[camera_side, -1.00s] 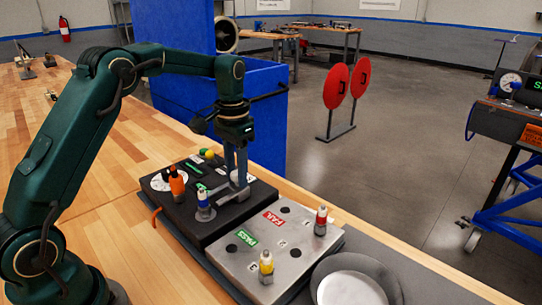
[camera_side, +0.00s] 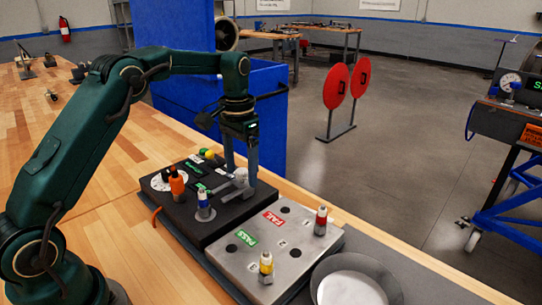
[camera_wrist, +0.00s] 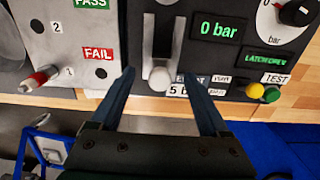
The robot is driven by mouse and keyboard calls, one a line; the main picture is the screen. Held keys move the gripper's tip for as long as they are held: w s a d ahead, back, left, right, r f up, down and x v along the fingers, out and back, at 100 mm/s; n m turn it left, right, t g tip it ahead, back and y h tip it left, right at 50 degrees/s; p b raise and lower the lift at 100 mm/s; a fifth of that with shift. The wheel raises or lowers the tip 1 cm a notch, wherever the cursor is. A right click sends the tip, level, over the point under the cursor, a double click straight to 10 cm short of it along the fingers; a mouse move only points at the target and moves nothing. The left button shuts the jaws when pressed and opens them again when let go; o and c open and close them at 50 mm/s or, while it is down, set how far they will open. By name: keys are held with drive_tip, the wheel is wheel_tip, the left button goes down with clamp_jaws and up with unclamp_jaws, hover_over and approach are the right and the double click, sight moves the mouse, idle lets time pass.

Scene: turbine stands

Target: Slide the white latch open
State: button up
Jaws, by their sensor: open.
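In the side view the latch (camera_side: 236,188) sits at the panel's right part, partly behind a finger. My gripper (camera_wrist: 158,74) is open, with one finger on each side of the latch knob and a visible gap to both in the wrist view. In the side view my gripper (camera_side: 241,170) points down over the latch.
A grey PASS/FAIL plate (camera_side: 270,252) with red-topped (camera_side: 321,221) and yellow-topped (camera_side: 266,264) pegs adjoins the panel. A blue-and-white peg (camera_side: 204,207) and an orange fitting (camera_side: 178,186) stand near the latch. A metal bowl (camera_side: 350,288) is at the front.

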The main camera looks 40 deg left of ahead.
sight(241, 170)
drive_tip(key=shift+r, duration=3.3)
drive_tip(key=shift+d+r, duration=0.1)
drive_tip(key=shift+r, duration=0.05)
drive_tip(key=s+d+r+m+t, duration=0.1)
drive_tip(key=s+d+r+t, duration=0.15)
drive_tip(key=s+r, duration=0.25)
drive_tip(key=s+d+r+t, duration=0.1)
drive_tip(key=s+d+r, duration=0.3)
drive_tip(key=s+r, duration=0.1)
drive_tip(key=s+d+f+n+t, duration=0.1)
drive_tip(key=s+d+f+t, duration=0.1)
drive_tip(key=s+f, duration=0.8)
drive_tip(key=shift+s+f, duration=0.35)
drive_tip(key=shift+s, duration=0.05)
